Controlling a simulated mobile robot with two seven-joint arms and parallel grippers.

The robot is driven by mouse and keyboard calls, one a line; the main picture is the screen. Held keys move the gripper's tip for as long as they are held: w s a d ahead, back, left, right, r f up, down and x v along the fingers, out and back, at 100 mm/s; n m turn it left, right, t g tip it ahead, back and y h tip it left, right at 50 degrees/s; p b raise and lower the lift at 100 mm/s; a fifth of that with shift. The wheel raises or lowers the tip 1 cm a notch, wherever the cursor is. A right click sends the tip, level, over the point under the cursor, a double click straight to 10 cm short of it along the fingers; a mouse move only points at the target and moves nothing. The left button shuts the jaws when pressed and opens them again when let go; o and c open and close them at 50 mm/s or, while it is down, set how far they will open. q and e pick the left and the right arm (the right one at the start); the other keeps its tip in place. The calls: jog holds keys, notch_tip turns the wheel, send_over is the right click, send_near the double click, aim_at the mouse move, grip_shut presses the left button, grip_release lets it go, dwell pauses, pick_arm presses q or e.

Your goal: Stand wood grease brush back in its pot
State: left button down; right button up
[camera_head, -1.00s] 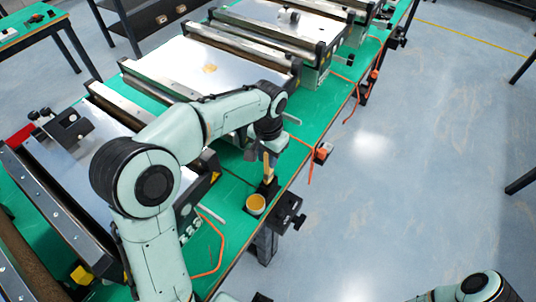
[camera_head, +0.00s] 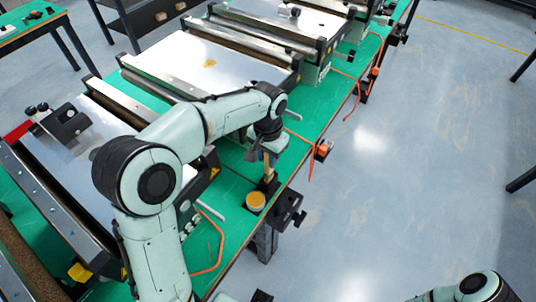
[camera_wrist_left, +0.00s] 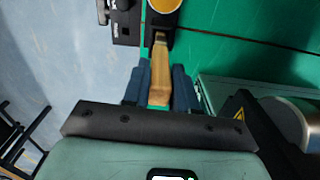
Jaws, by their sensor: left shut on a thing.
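My left gripper (camera_head: 268,157) is shut on the wooden handle of the brush (camera_head: 268,168) above the edge of the green bench. In the left wrist view the brush (camera_wrist_left: 160,72) stands between the two dark fingers (camera_wrist_left: 160,88), its far end pointing toward the pot. The round pot (camera_head: 256,202) of orange-yellow grease sits on the bench just in front of the brush; its rim also shows at the top of the left wrist view (camera_wrist_left: 165,5). The brush's lower end overlaps a dark part beside the pot, and I cannot tell whether they touch. My right gripper is out of view.
Mini conveyors with steel tops (camera_head: 185,62) fill the bench (camera_head: 236,180) behind and left. A black bracket (camera_head: 289,207) juts from the bench edge right of the pot. An orange cable (camera_head: 220,245) lies to the left. The floor at right is clear.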

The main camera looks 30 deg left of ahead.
pick_arm(q)
jog(key=shift+f+b, duration=0.35)
jog(key=shift+f, duration=0.4)
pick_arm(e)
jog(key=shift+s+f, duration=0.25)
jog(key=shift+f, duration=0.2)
pick_arm(q)
jog(key=shift+c, duration=1.2)
grip_release()
jog(key=shift+r, duration=0.1)
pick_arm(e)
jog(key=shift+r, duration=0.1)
pick_arm(q)
jog(key=shift+r+p, duration=1.5)
jog(key=shift+r, duration=0.8)
jog(key=shift+r+p, duration=0.95)
jog(key=shift+r, duration=0.7)
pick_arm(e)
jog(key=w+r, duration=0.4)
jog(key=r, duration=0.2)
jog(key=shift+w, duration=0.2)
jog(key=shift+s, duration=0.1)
